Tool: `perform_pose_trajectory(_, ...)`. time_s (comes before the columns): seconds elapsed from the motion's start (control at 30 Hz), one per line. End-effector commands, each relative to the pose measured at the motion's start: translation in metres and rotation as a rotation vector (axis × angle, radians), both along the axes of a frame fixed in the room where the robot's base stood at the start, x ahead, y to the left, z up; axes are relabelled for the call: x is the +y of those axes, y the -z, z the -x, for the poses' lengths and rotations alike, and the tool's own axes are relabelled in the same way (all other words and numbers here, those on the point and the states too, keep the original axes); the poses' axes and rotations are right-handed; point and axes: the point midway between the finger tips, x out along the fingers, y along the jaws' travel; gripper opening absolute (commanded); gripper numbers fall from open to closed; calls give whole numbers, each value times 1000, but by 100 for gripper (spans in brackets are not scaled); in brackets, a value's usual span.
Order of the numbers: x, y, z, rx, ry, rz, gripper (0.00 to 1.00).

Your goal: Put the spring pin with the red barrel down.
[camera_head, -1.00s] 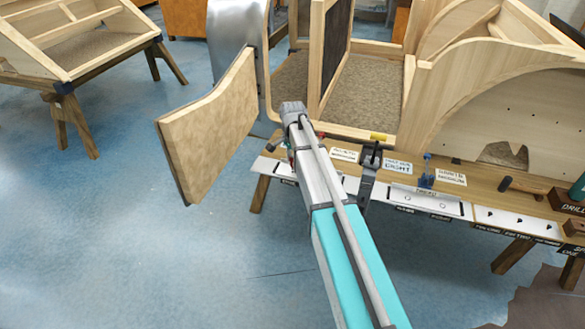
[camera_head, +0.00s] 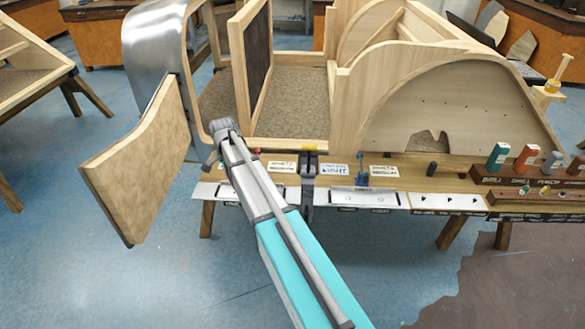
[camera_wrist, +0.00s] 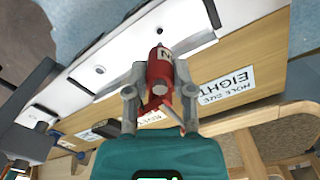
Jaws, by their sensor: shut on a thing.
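The spring pin with the red barrel (camera_wrist: 159,70) is held between the two grey fingers of my gripper (camera_wrist: 160,78) in the wrist view. The fingers close on it from both sides. Its barrel carries a small white label. Behind it lie the wooden bench top and a white strip with holes (camera_wrist: 115,50); I cannot tell whether the pin touches either.
The bench carries paper labels (camera_head: 335,169), a dark clamp (camera_head: 308,165), a blue-topped tool (camera_head: 362,179) and a dark handle (camera_head: 431,169). Several bottles (camera_head: 525,158) stand in a wooden rack at right. A curved wooden panel (camera_head: 150,160) stands left of my arm. Wooden body frames (camera_head: 345,110) rise behind.

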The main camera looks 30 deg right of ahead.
Motion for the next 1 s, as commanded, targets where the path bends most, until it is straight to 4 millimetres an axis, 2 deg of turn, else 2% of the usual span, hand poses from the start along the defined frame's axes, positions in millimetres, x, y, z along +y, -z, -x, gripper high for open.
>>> perform_pose_trajectory(0.03,0,-12,0,0,0,0,0)
perform_pose_trajectory(1.0,0,-168,0,0,0,0,0)
